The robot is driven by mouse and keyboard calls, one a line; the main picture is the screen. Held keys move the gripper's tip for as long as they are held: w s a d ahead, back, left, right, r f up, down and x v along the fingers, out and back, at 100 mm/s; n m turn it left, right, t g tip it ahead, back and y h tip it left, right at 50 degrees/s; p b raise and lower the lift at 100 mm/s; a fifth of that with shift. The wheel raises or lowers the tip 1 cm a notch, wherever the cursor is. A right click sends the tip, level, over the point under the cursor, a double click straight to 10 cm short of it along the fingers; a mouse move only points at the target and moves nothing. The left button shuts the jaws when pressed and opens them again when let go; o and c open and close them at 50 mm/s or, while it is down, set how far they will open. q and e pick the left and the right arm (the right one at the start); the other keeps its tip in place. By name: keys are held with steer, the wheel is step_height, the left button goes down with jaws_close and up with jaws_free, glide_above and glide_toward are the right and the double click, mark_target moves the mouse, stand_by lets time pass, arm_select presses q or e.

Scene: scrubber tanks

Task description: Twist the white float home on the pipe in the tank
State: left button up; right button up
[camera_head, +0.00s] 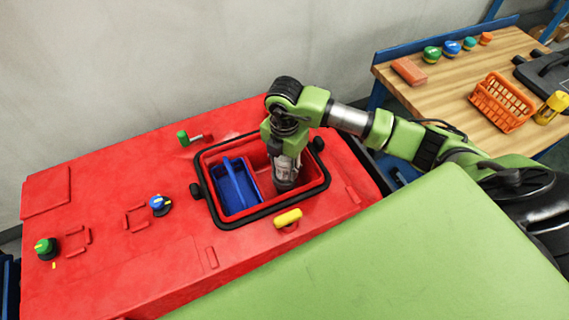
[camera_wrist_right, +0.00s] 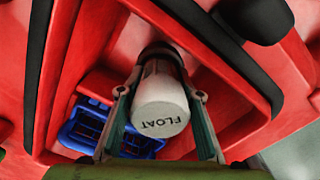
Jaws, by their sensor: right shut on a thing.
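The white float (camera_wrist_right: 160,106), marked "FLOAT" on its end face, shows in the right wrist view. It sits at the end of a dark pipe fitting (camera_wrist_right: 160,50) inside the red tank. My right gripper (camera_wrist_right: 163,125) is shut on the float, with a finger on each side of it. In the head view my right gripper (camera_head: 287,172) reaches down into the tank opening, which has a black rim (camera_head: 262,222). There the float and pipe are hidden by the gripper. My left gripper is not in view.
A blue basket (camera_head: 235,186) stands in the tank, left of my right gripper. Around the opening are black knobs, a yellow handle (camera_head: 288,217), a green-ended lever (camera_head: 183,138) and a blue knob (camera_head: 158,203). A wooden bench (camera_head: 445,85) with an orange basket (camera_head: 502,102) stands at the right.

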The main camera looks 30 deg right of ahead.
steer(key=shift+m, duration=0.3)
steer(key=shift+r+m+p, duration=0.15)
steer(key=shift+m+p, duration=0.4)
steer(key=shift+m, duration=0.45)
steer(key=shift+f, duration=0.45)
steer(key=shift+r, duration=0.1)
